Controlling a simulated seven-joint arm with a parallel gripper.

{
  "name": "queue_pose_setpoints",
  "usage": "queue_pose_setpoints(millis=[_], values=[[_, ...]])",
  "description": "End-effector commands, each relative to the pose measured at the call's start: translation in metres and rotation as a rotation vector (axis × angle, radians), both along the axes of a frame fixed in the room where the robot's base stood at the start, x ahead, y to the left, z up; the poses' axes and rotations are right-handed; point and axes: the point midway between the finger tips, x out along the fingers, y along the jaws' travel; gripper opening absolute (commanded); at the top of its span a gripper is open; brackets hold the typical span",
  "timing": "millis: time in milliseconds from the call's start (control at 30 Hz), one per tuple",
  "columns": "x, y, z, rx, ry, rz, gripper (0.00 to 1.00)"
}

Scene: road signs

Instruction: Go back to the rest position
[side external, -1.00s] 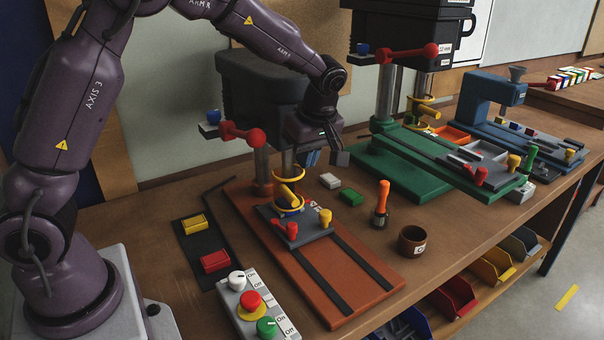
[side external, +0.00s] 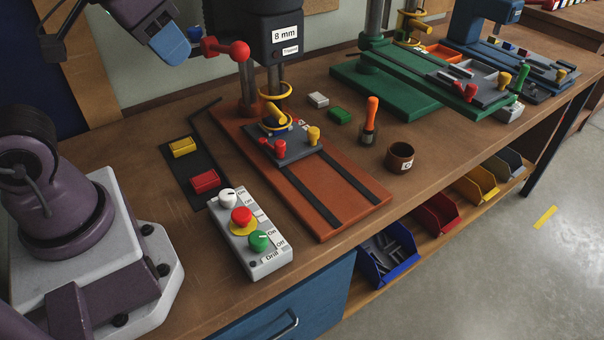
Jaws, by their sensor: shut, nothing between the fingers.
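My gripper (side external: 172,47) hangs at the top left, partly cut off by the upper edge. Its blue-grey fingers are shut, with nothing held. In the picture it sits just left of the near drill press's red-knobbed lever (side external: 226,48) and its small blue knob (side external: 195,33). It appears well above the bench (side external: 150,150); its exact depth is hard to tell. Most of my upper arm is out of view.
The near drill press (side external: 272,50) stands on a red-brown base (side external: 330,200). A control box (side external: 250,235), an orange-handled tool (side external: 370,120) and a brown cup (side external: 399,157) sit around it. Green (side external: 395,90) and blue machines (side external: 480,30) stand farther right.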

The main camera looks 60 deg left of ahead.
Motion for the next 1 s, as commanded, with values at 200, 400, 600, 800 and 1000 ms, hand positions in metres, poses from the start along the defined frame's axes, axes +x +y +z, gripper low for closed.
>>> queue_pose_setpoints(millis=[200, 400, 600, 800, 1000], values=[[-0.0099, -0.0021, -0.0028, 0.034, -0.024, -0.070, 0.00], [-0.0095, -0.0020, -0.0024, 0.035, -0.024, -0.069, 0.00], [-0.0094, -0.0019, -0.0023, 0.034, -0.024, -0.067, 0.00], [-0.0092, -0.0019, -0.0022, 0.034, -0.024, -0.067, 0.00], [-0.0092, -0.0019, -0.0022, 0.034, -0.024, -0.067, 0.00]])
